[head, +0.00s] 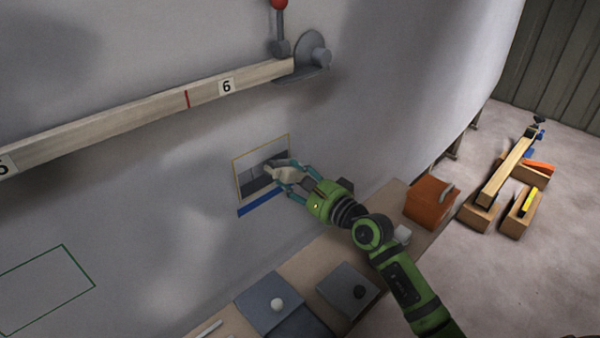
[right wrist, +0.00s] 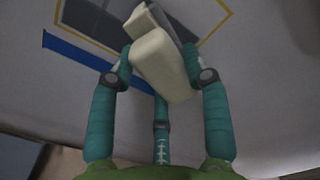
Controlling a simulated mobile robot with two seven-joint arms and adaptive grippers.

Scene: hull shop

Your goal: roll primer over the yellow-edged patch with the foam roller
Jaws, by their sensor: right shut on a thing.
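The yellow-edged patch (head: 243,183) is on the grey hull wall in the head view. Darker grey covers part of its inside. Its yellow edge also shows in the right wrist view (right wrist: 213,35). My right gripper (head: 287,178) is at the patch's right side, shut on a cream-coloured piece (right wrist: 160,60), which looks like the foam roller (head: 281,173). The roller is in front of the patch; I cannot tell whether it touches the wall. The gripper and roller hide the patch's right part. My left gripper is not in view.
A blue strip (head: 258,203) lies along the patch's lower edge. A wooden batten (head: 150,110) crosses the wall above. A bench below holds grey boxes (head: 268,303) and an orange box (head: 430,203). A green-edged outline (head: 62,246) is at lower left. Timber lies on the floor at right.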

